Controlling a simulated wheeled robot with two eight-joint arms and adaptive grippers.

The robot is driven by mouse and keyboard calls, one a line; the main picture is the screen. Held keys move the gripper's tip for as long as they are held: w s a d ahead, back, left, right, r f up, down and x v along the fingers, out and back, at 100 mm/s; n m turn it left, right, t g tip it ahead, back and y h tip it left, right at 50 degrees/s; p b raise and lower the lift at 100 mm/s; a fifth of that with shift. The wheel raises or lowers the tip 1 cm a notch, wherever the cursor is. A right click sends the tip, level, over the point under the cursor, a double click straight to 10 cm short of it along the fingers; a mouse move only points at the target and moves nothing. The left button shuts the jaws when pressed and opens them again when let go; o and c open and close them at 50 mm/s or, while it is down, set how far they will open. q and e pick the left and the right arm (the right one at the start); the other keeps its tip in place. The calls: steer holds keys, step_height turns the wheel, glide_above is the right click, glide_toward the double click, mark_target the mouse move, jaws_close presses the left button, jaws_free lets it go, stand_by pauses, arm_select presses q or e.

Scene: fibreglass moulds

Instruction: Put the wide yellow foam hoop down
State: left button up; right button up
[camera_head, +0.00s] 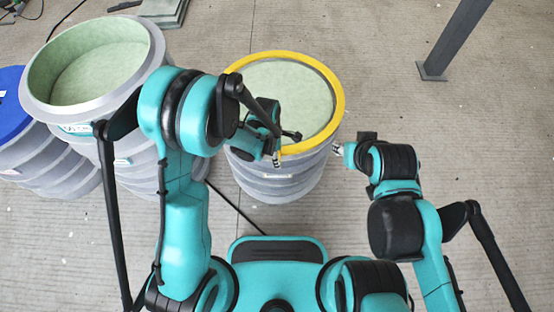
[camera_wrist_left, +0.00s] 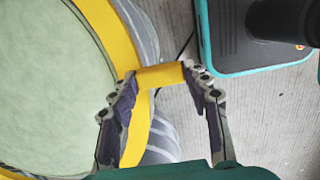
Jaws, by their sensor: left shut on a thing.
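The wide yellow foam hoop (camera_head: 338,93) lies level around the top rim of the middle grey ribbed mould (camera_head: 285,187). I cannot tell whether it touches the rim all round. My left gripper (camera_head: 277,158) is at the hoop's near side. In the left wrist view, its two fingers (camera_wrist_left: 160,76) are shut on a yellow tab that sticks out from the hoop (camera_wrist_left: 108,25). The pale green inside of the mould (camera_wrist_left: 45,90) shows within the hoop. My right gripper (camera_head: 338,150) is just right of the mould, apart from the hoop; its fingers are too small to read.
A taller grey mould with a pale green inside (camera_head: 150,60) stands at the left. A blue-topped mould (camera_head: 12,110) is beyond it at the left edge. A dark post (camera_head: 455,45) stands at the upper right. The floor at right is clear.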

arm_select(q)
step_height(320, 180, down, 3)
steer(key=shift+f+b, duration=0.2)
steer(key=shift+b, duration=0.55)
steer(key=shift+r, duration=0.1)
steer(key=o, duration=1.1)
steer(key=shift+o, duration=0.2)
